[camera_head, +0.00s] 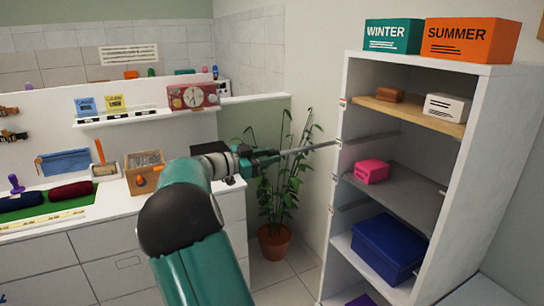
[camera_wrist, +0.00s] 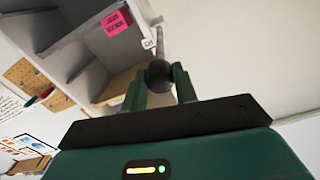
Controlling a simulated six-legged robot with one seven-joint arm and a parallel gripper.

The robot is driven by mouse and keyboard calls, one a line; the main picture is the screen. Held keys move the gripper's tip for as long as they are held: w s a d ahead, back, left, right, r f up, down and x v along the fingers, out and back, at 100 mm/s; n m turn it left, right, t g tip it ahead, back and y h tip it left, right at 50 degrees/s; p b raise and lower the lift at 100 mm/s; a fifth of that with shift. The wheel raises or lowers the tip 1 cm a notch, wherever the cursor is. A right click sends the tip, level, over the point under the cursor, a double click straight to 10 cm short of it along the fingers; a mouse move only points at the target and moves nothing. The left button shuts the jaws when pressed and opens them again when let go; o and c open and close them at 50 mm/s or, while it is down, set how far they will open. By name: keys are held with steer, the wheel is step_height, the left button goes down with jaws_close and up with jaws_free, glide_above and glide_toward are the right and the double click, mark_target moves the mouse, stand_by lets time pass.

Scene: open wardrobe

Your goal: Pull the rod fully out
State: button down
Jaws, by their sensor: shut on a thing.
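The thin grey rod (camera_head: 312,148) runs from my gripper toward the left side of the open wardrobe (camera_head: 345,95). Its far end meets the wardrobe's front edge near a small white label; how much of it is inside I cannot tell. My gripper (camera_head: 268,157) is shut on the rod's near end. In the wrist view, the two green fingers of my gripper (camera_wrist: 160,85) close around a dark round knob (camera_wrist: 159,72), and the rod (camera_wrist: 160,42) extends beyond it toward the shelves.
A potted plant (camera_head: 275,240) stands on the floor below and behind my gripper. The shelves hold a pink box (camera_head: 371,171), a white box (camera_head: 447,107) and a blue bin (camera_head: 388,248). A cluttered white counter (camera_head: 75,235) is on the left.

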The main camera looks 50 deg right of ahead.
steer(key=shift+w+a+f, duration=0.1)
steer(key=shift+w+a, duration=0.05)
steer(key=shift+a, duration=0.05)
steer(key=c, duration=1.4)
jaws_free()
steer(key=o, duration=0.3)
steer(key=shift+a, duration=0.25)
steer(key=v, duration=1.3)
steer(key=shift+w+a, duration=0.1)
steer(key=shift+w, duration=0.05)
